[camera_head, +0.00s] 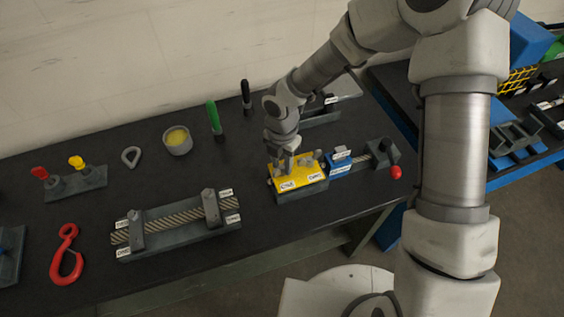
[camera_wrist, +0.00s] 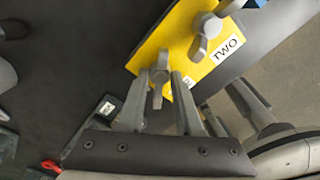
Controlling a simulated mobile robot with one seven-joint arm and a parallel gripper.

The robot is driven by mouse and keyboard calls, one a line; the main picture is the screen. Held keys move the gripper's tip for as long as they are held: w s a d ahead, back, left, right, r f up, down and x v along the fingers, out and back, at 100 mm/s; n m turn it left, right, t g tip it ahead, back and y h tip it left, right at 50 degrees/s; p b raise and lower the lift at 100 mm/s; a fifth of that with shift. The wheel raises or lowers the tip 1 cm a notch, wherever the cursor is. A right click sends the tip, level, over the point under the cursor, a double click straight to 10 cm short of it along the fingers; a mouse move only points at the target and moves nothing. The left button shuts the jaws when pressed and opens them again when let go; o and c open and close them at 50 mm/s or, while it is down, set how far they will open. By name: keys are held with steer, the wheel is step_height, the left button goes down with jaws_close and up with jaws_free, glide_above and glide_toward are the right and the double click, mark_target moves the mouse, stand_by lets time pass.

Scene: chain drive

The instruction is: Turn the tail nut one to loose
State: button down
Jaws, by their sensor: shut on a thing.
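A yellow plate (camera_head: 299,181) lies on a dark block on the bench, below my gripper (camera_head: 287,160). In the wrist view the yellow plate (camera_wrist: 180,36) carries two grey wing nuts. The nearer wing nut (camera_wrist: 159,74) sits between the two fingers of my gripper (camera_wrist: 158,92), which are shut on it; its label beside it is mostly hidden by a finger. The other wing nut (camera_wrist: 207,30) stands free next to a label reading TWO (camera_wrist: 228,48). The held nut's wing points roughly along the fingers.
A blue labelled block (camera_head: 340,164) and a red ball knob (camera_head: 396,172) stand just right of the plate. A clamped rope fixture (camera_head: 176,226) is at the front left. A grey cup (camera_head: 177,140), a green-handled tool (camera_head: 214,118) and a red hook (camera_head: 66,254) lie further left.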

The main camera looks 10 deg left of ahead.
mark_target(282, 164)
steer(key=c, duration=0.9)
jaws_free()
steer(key=shift+s+d+f, duration=0.1)
steer(key=shift+f, duration=0.1)
steer(key=shift+r, duration=0.15)
steer(key=shift+r, duration=0.3)
step_height(282, 164, up, 17)
steer(key=shift+f+p, duration=0.15)
steer(key=shift+p, duration=0.4)
